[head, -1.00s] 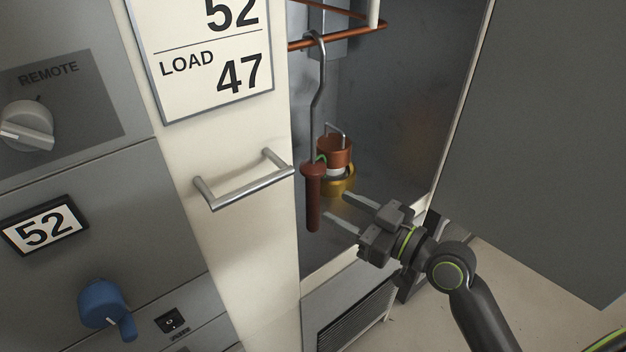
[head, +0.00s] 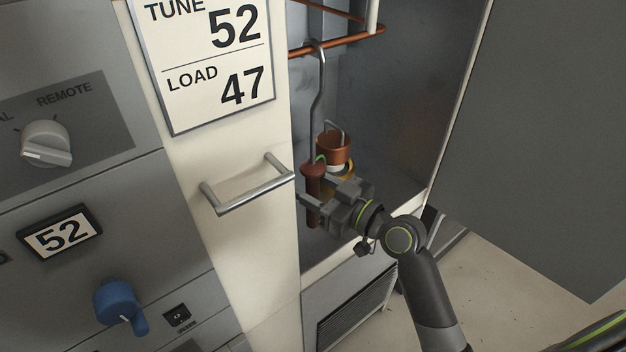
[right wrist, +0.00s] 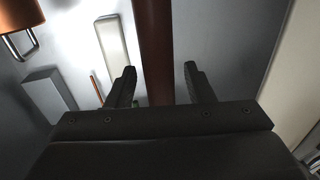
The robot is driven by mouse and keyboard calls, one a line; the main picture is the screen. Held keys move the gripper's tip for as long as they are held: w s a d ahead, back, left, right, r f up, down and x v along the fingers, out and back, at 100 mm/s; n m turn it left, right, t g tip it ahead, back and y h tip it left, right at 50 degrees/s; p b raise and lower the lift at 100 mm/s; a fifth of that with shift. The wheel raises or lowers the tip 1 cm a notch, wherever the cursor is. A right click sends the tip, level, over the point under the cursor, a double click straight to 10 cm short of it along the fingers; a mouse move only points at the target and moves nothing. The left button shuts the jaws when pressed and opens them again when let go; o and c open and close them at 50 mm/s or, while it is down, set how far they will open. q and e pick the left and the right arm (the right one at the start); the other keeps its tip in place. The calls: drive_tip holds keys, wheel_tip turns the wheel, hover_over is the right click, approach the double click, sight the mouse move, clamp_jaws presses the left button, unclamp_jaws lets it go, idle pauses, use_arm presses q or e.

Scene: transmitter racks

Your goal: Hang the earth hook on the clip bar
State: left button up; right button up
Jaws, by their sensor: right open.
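The earth hook is a bent grey metal rod (head: 317,95) with a red-brown handle (head: 313,178). It hangs upright in the open cabinet, its curved top at a copper bar (head: 345,43). I cannot tell whether this bar is the clip bar. My right gripper (head: 318,197) is open at the handle's lower part. In the right wrist view the handle (right wrist: 153,45) runs between the two spread fingers (right wrist: 158,84), with a gap visible on each side. My left gripper is not in view.
Behind the handle stands a copper-coloured cup-like part (head: 333,150) with a metal loop. A cream post with a metal pull handle (head: 247,190) is close on the left. A grey panel (head: 530,130) stands on the right. A control panel with a blue knob (head: 118,301) is at left.

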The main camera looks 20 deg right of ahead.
clamp_jaws()
drive_tip(key=shift+r, duration=0.1)
